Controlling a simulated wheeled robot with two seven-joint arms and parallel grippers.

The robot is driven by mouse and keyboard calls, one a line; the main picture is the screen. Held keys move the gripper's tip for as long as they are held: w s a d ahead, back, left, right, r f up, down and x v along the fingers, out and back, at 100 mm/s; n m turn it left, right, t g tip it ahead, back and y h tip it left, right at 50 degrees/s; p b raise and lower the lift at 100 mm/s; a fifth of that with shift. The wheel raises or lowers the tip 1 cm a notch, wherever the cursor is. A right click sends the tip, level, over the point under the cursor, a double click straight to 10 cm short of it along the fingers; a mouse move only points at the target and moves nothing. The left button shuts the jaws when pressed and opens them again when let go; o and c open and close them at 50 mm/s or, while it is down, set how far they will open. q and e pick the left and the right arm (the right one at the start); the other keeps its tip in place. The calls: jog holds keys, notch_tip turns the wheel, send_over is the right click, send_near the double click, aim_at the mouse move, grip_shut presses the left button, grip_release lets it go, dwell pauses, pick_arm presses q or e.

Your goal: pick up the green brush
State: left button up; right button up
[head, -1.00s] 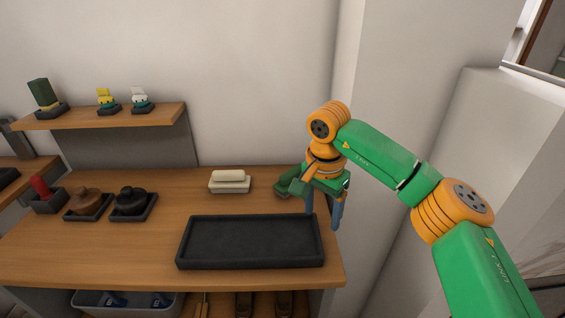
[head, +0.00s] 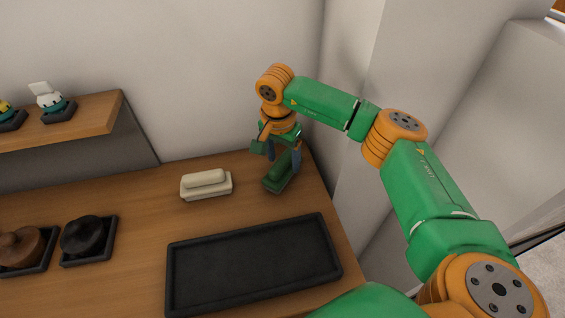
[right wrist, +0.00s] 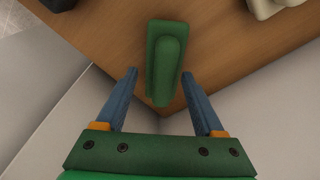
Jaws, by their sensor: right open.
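The green brush (head: 278,176) lies at the back right corner of the wooden bench, on a green base of the same colour. In the right wrist view the green brush (right wrist: 166,62) points lengthwise toward my gripper. My right gripper (head: 283,158) is open just above and behind the brush. In the wrist view its blue fingers (right wrist: 160,73) are spread to either side of the brush's near end, with nothing held. Whether they are level with the brush, I cannot tell. My left gripper is out of view.
A cream brush (head: 205,178) on a cream base is left of the green one. A black tray (head: 180,293) lies in front. Dark and brown round brushes (head: 82,235) stand at the left. A wall closes the back and right. Bare wood lies between.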

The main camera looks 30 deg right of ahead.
jog(key=shift+w+f, duration=0.2)
jog(key=shift+f, duration=0.35)
jog(key=shift+w+f, duration=0.25)
jog(key=shift+s+r, duration=0.15)
jog(key=c, duration=0.9)
grip_shut()
jog(key=shift+r+b, duration=0.5)
jog(key=shift+b, duration=0.1)
jog(key=shift+r+b, duration=0.6)
jog(key=shift+r, duration=0.3)
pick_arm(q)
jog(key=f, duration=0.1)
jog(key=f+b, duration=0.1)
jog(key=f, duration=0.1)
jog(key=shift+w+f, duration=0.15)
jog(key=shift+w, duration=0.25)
pick_arm(e)
jog(key=s+a+r, duration=0.3)
jog(key=s+r, duration=0.7)
jog(key=s, duration=0.3)
jog(key=shift+s, duration=0.25)
jog(key=shift+r, duration=0.1)
